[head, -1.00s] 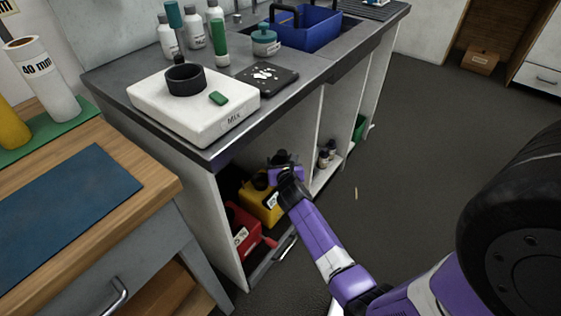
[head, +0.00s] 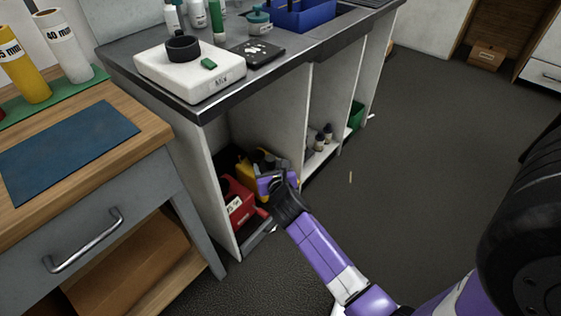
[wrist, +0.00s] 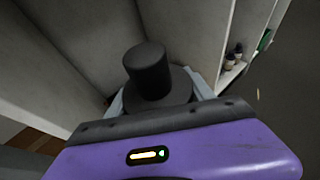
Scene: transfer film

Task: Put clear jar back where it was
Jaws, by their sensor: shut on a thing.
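My gripper (head: 268,176) is low at the open front of the cabinet under the grey counter, beside a yellow container. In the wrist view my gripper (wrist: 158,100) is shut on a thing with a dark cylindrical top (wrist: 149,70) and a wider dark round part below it. This fits the lid of the clear jar, but no clear body shows; my gripper hides it. A small dark part of the held thing (head: 268,161) shows above my gripper in the head view.
A red container (head: 236,203) and the yellow container (head: 246,171) stand in the left bay. A white divider (head: 302,125) is right of them, then small dark-capped bottles (head: 323,137) and a green bin (head: 355,115).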

